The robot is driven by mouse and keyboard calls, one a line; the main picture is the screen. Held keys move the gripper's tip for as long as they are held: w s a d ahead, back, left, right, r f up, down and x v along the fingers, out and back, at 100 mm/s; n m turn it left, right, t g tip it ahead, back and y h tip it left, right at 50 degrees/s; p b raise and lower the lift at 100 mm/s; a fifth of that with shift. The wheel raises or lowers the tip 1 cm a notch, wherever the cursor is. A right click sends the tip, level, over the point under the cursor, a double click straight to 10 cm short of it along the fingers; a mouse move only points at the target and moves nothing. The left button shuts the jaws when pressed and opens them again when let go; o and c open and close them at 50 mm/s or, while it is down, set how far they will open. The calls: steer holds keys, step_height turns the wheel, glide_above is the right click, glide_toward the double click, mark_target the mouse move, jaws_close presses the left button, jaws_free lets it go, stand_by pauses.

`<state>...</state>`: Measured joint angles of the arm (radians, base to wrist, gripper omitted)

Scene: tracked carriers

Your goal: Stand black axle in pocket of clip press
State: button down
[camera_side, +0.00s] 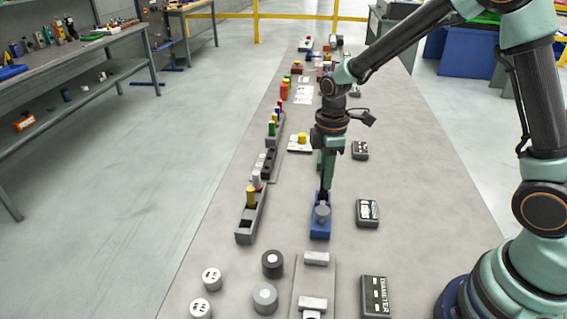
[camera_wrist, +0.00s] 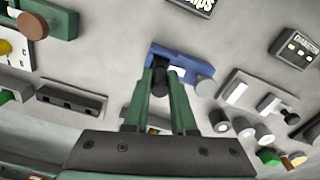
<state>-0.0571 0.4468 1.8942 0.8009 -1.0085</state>
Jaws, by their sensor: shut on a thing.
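The clip press is a blue block (camera_side: 320,231) on the bench with a grey cylinder (camera_side: 322,213) on its near part. It also shows in the wrist view (camera_wrist: 184,61), just beyond the fingertips. My gripper (camera_side: 325,190) points down over the far part of the press. In the wrist view my gripper (camera_wrist: 162,78) has its green fingers closed around the black axle (camera_wrist: 160,82), which looks upright. The axle's lower end is at the press, partly hidden by the fingers. I cannot tell whether it is inside the pocket.
A grey slotted carrier (camera_side: 245,236) with yellow and grey pegs stands left of the press. A small dark label box (camera_side: 367,213) is on the right. A grey fixture (camera_side: 317,259) and round pucks (camera_side: 272,263) lie nearer. Bare bench separates them.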

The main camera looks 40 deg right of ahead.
steer(key=shift+f, duration=0.85)
stand_by(0.9)
steer(key=shift+c, duration=0.9)
jaws_free()
steer(key=shift+r, duration=3.5)
